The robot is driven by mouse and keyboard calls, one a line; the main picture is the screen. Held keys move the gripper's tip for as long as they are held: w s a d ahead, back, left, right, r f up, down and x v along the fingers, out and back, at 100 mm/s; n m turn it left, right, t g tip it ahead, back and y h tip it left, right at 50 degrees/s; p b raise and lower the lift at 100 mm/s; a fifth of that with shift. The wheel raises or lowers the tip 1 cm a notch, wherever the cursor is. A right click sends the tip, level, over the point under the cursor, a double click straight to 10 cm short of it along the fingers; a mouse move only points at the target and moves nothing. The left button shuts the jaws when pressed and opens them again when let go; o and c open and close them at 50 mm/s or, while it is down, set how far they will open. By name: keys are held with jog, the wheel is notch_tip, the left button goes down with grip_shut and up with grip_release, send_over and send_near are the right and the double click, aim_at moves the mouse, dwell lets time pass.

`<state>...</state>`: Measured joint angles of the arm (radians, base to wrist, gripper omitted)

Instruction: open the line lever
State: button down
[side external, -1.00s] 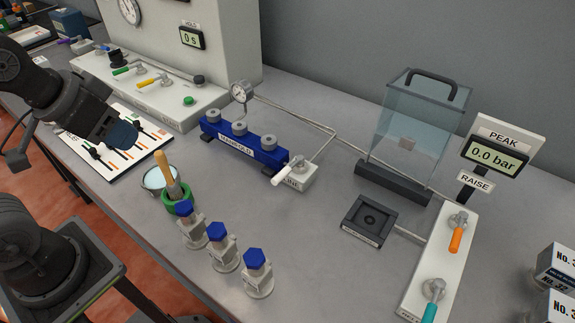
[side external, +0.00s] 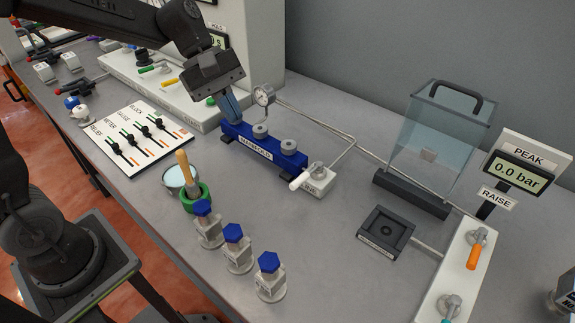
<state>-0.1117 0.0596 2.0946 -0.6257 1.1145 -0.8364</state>
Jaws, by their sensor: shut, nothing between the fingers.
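The line lever (side external: 300,182) is a white handle on a small pale valve block (side external: 318,186) at the right end of the blue manifold (side external: 252,146). The handle points toward the lower left of the picture. The block's label is only partly readable. My gripper (side external: 232,112) points down over the manifold's left end, well to the left of the lever. Its fingers are together and hold nothing. It hides the manifold's left grey fitting. I cannot tell whether the fingertips touch the manifold.
A gauge (side external: 263,96) and thin pipes stand behind the manifold. A clear shield (side external: 436,130) and black tray (side external: 385,233) stand to the right. Bare table lies before the lever.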

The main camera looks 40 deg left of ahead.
aim_at(306, 175)
jog(key=w+n, duration=0.1)
jog(key=w+f+n+h, duration=0.1)
jog(key=w+f+n, duration=0.1)
jog(key=shift+w+g+h, duration=0.3)
jog(key=x, duration=1)
jog(key=shift+d+f, duration=0.2)
jog(key=shift+d, duration=0.05)
jog(key=shift+d+f, duration=0.1)
jog(key=shift+d, duration=1.1)
jog(key=shift+d+f, duration=0.1)
jog(key=shift+d, duration=0.45)
